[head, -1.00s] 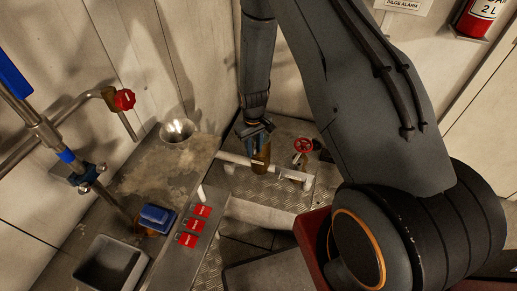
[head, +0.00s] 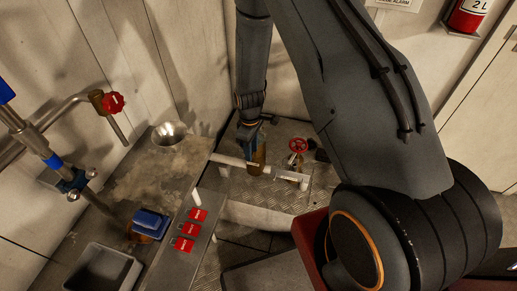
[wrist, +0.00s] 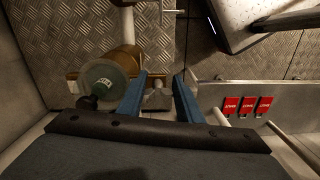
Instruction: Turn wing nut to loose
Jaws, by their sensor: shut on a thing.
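My gripper (wrist: 158,84) points down with its two blue fingers on either side of a small grey metal piece, which looks like the wing nut (wrist: 157,98). The gripper is shut on it. In the head view my gripper (head: 248,134) is beside a brass-coloured cylinder (head: 258,157) on a pale pipe. The wing nut is hidden in that view. In the wrist view a round gauge-like disc (wrist: 104,80) and the brass body (wrist: 127,58) lie just left of the fingers.
A red handwheel (head: 298,145) stands right of the cylinder. Red tags (head: 192,229) line a metal ledge at left; they also show in the wrist view (wrist: 248,105). A blue block (head: 149,224), a sink (head: 103,268), a funnel (head: 168,133) and a red-knobbed tap (head: 112,103) are further left.

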